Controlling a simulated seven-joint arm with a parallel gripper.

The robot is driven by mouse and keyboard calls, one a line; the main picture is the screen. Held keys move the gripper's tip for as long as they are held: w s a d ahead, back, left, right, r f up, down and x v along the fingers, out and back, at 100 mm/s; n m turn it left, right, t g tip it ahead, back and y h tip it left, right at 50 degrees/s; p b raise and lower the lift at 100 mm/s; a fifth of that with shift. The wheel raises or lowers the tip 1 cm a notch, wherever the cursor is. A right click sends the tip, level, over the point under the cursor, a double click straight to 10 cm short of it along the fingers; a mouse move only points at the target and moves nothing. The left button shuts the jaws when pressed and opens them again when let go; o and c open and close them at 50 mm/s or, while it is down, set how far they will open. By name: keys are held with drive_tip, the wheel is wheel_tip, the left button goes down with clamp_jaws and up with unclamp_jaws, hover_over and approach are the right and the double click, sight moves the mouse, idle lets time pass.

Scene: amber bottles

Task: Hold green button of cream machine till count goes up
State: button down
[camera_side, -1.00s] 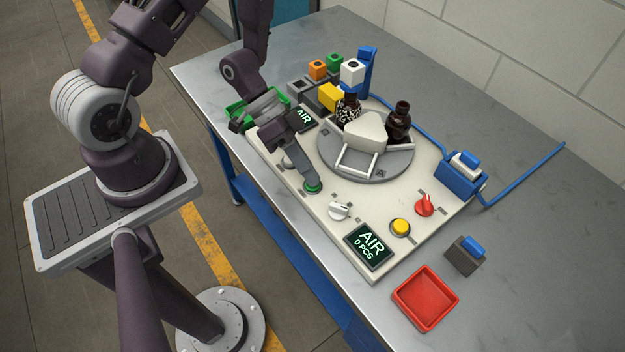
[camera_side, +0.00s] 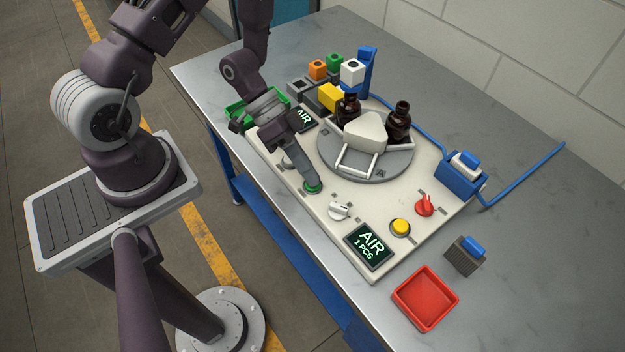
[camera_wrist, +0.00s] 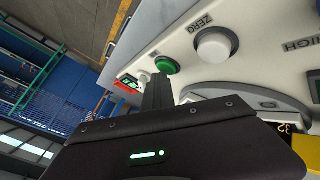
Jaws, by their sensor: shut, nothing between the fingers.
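The cream machine (camera_side: 290,207) lies on the metal table. Its green button (camera_side: 313,187) is at the front edge, and my gripper (camera_side: 309,181) is shut and empty with its tips on it, partly covering it. In the wrist view the green button (camera_wrist: 166,66) shows just beyond my dark shut fingers (camera_wrist: 158,77); how far it is pressed cannot be told. Two brown bottles (camera_side: 399,121) (camera_side: 347,108) stand on the round grey turntable (camera_side: 382,171) around a cream block.
A white knob (camera_side: 339,210), a yellow button (camera_side: 401,227) and a red knob (camera_side: 425,205) sit right of my gripper on the panel. A red tray (camera_side: 425,298) and a grey-and-blue block (camera_side: 466,253) are at the right. A green tray (camera_side: 240,106) lies behind my arm.

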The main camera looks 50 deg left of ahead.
idle(0.4)
drive_tip(key=shift+r, duration=0.85)
drive_tip(key=shift+r, duration=2.5)
